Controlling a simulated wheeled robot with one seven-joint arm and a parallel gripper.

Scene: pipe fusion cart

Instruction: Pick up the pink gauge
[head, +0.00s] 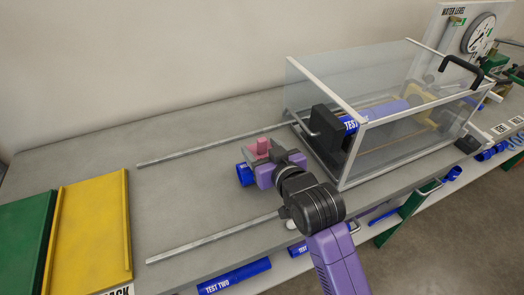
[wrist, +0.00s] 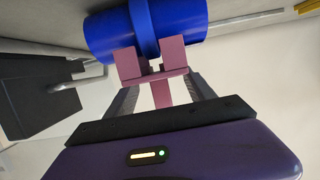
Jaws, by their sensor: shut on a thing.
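The pink gauge (head: 262,148) is a small forked piece, and it also shows in the wrist view (wrist: 162,93). My gripper (head: 268,172) is shut on it; in the wrist view the dark fingers of my gripper (wrist: 163,88) stand on both sides of its stem. The gauge's two prongs overlap the near side of a blue pipe (wrist: 105,38) in the picture, one on each side of the raised ring around the pipe. I cannot tell whether they touch it. In the head view the pipe's blue end (head: 244,175) shows left of my gripper; the rest is hidden.
A clear-walled box (head: 400,130) with a black handle stands right of my gripper. Two metal rails (head: 215,238) run along the grey bench. Yellow (head: 95,235) and green (head: 25,235) trays lie at the left. The bench between rails and trays is clear.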

